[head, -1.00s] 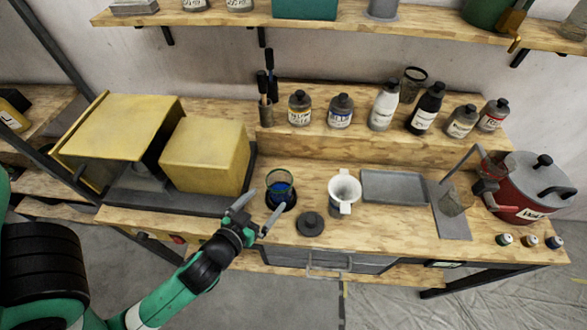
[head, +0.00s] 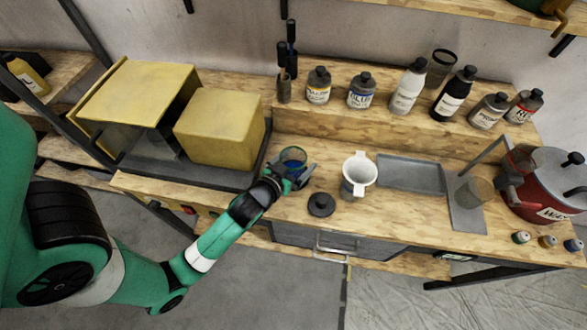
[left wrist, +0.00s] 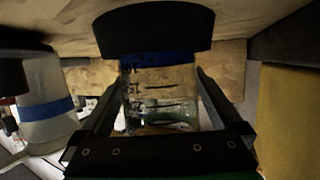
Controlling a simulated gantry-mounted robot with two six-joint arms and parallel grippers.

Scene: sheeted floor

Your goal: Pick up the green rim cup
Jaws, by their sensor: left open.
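The green rim cup (head: 292,154) is a clear glass with blue liquid low inside, standing on the bench right of the yellow box. My left gripper (head: 291,169) is open with its fingers on either side of the cup. In the left wrist view the glass (left wrist: 160,95) sits between the two fingers (left wrist: 160,110), with dark marks on its wall and a blue band beside a black disc. Small gaps seem to show between glass and fingers. The lower part of the cup is hidden by the gripper in the head view. My right gripper is not in view.
A black lid (head: 321,204) and a white jug (head: 358,175) stand close to the right. A yellow box (head: 220,127) is close to the left. A grey tray (head: 411,174), a red pot (head: 540,180) and several bottles stand further right and behind.

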